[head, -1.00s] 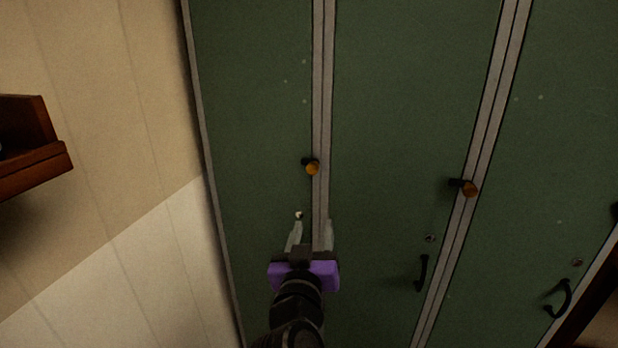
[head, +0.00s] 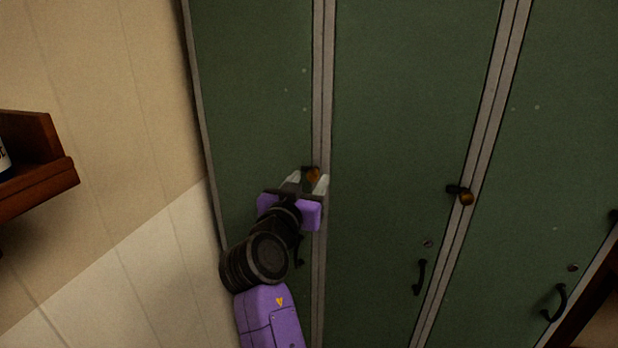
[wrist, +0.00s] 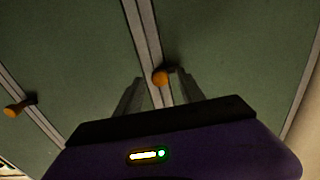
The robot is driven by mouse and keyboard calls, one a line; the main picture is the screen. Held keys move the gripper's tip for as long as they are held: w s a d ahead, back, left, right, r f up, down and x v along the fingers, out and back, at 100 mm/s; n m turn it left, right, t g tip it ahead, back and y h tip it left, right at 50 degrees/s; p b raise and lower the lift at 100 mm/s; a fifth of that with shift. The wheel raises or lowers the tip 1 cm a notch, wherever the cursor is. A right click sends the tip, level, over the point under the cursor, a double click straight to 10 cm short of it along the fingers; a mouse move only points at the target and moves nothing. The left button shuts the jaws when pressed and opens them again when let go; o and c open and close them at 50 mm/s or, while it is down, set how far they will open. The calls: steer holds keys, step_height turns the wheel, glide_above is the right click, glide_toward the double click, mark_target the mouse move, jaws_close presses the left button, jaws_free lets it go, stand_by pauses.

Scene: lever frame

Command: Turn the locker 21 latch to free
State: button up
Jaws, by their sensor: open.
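The left locker's latch (head: 313,174) is a small amber knob on a dark arm, set at the grey strip between the left and middle green doors. In the head view my gripper (head: 307,181) is open, with its pale fingertips on either side of this latch. In the wrist view the latch (wrist: 161,78) shows between and just beyond the two fingers (wrist: 157,88); contact cannot be told. A second amber latch (head: 465,196) sits at the strip between the middle and right doors; it also shows at the left of the wrist view (wrist: 13,111). No locker number is readable.
Black curved handles hang on the middle door (head: 419,277) and the right door (head: 556,303), with small round locks above them. A brown wooden shelf (head: 40,170) juts from the tan wall at the left. The door faces around the latch are clear.

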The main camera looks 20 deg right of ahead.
steer(key=shift+w+d, duration=0.15)
steer(key=shift+w, duration=0.1)
jaws_close()
